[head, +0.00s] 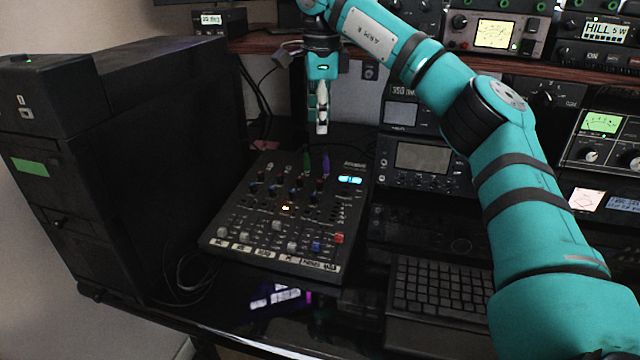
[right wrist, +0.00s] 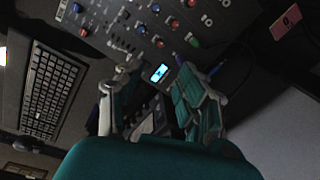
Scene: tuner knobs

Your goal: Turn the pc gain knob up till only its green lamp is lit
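The black mixer (head: 262,228) lies on the desk, with rows of small knobs and a blue-lit display at its upper right. Its front edge carries channel labels, among them PC (head: 289,264). The pc gain knob is too small to pick out among the upper knobs. One orange-yellow lamp (head: 285,208) glows mid-panel; I cannot tell its channel, and I see no green lamp lit there. My right gripper (head: 321,128) points down above the mixer's back edge, apart from the knobs. In the right wrist view its fingers (right wrist: 155,70) are spread and empty, with the mixer (right wrist: 165,28) beyond.
A black computer tower (head: 150,170) stands left of the mixer. A keyboard (head: 440,292) lies to the right, below radio units (head: 425,165). A wooden shelf (head: 265,42) with more gear runs behind. Green and purple plugs (head: 325,165) rise from the mixer's back.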

